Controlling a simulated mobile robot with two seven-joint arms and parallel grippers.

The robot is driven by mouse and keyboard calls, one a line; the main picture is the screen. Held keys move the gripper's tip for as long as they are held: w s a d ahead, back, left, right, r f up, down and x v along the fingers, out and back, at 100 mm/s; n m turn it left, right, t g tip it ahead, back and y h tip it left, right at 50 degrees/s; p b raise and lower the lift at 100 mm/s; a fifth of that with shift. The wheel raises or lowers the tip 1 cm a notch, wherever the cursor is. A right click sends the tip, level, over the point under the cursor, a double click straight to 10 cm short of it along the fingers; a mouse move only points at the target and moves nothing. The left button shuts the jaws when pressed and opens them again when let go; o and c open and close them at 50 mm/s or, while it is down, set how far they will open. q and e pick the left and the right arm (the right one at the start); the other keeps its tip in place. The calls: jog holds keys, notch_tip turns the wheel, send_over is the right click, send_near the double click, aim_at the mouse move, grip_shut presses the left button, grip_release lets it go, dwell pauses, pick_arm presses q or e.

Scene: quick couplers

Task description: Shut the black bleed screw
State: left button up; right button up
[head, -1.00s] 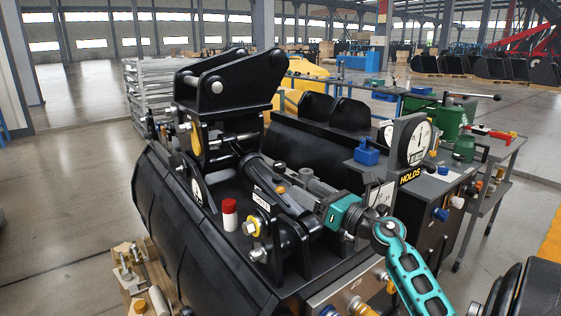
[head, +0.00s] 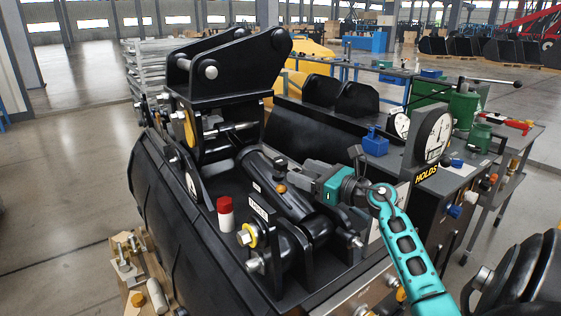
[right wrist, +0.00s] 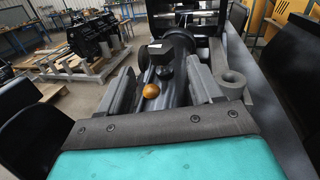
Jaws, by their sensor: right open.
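A black cylinder (head: 295,205) lies across the black bucket attachment. An orange ball-shaped cap (head: 281,189) sits on it, with a small dark fitting (head: 281,164) behind. My right gripper (head: 306,178), teal with grey fingers, hangs open above the cylinder, to the right of these. In the right wrist view, a round black knob (right wrist: 164,72), which may be the black bleed screw, stands beside the orange cap (right wrist: 151,90). Both appear between the two spread fingers, and nothing is gripped. I cannot tell how far the screw is turned. My left gripper is not in view.
A red-and-white bottle (head: 226,213) stands on the bucket (head: 165,215) to the left. A gauge (head: 437,137) above a "HOLDS" sign and a blue item (head: 375,142) are on the right. A black linkage bracket (head: 225,65) rises behind the cylinder.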

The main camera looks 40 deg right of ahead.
aim_at(286, 165)
jog(key=w, duration=0.5)
jog(key=w+a, duration=0.1)
jog(key=w, duration=0.2)
jog(key=shift+w+a, duration=0.1)
jog(key=shift+w, duration=0.05)
jog(key=c, duration=1)
jog(key=shift+p, duration=0.3)
